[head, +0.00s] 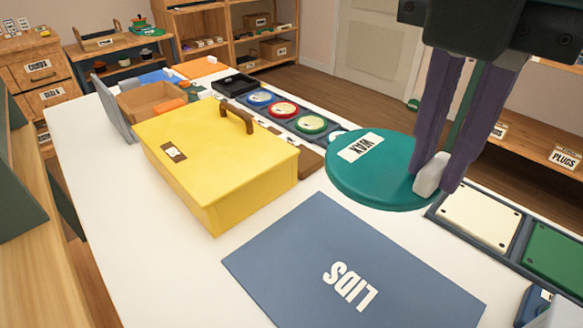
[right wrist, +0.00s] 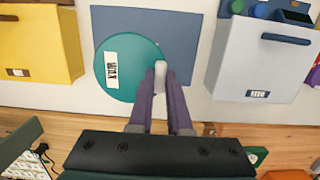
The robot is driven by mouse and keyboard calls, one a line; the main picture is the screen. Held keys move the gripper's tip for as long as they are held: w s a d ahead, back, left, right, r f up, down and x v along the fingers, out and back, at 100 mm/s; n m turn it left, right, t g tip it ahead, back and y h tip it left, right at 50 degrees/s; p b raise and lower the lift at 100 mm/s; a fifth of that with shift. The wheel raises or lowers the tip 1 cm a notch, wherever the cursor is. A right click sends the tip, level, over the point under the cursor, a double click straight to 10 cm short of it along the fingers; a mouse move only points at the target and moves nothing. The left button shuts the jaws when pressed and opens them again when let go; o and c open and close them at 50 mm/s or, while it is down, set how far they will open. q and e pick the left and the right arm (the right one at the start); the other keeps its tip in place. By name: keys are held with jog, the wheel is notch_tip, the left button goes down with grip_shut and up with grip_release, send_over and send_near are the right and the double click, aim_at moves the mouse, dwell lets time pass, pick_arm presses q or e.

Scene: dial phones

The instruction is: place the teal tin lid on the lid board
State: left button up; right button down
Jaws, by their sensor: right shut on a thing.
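The teal tin lid (head: 380,180) is a round disc with a white label reading "WAX". My right gripper (head: 432,182) is shut on the pale upright grip near its edge. The lid is held roughly flat in the air, and it also shows in the right wrist view (right wrist: 120,70). The lid board (head: 300,255) is a flat blue rectangle marked "LIDS" on the white table. In the head view the lid appears beyond the board's far edge. In the right wrist view it overlaps part of the board (right wrist: 190,25). My left gripper is not in view.
A yellow box (head: 220,165) with a brown handle stands left of the board. Panels with cream (head: 482,215) and green (head: 555,258) plates lie to the right. A strip with several round dials (head: 283,108) lies behind. A pale grey box (right wrist: 262,65) shows in the right wrist view.

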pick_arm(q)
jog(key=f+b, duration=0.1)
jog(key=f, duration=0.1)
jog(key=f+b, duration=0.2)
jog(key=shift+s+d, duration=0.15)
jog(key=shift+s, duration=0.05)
pick_arm(e)
notch_tip(320, 180, down, 15)
jog(key=shift+f, duration=0.15)
pick_arm(q)
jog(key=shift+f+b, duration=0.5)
jog(key=shift+b, duration=0.3)
pick_arm(e)
jog(key=shift+f, duration=2.35)
jog(key=shift+f, duration=0.1)
jog(key=c, duration=0.9)
grip_release()
jog(key=shift+o, duration=0.2)
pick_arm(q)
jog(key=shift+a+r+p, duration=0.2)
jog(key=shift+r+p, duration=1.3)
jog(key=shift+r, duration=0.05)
pick_arm(e)
notch_tip(320, 180, up, 12)
jog(key=a, duration=0.1)
jog(key=shift+s, duration=0.45)
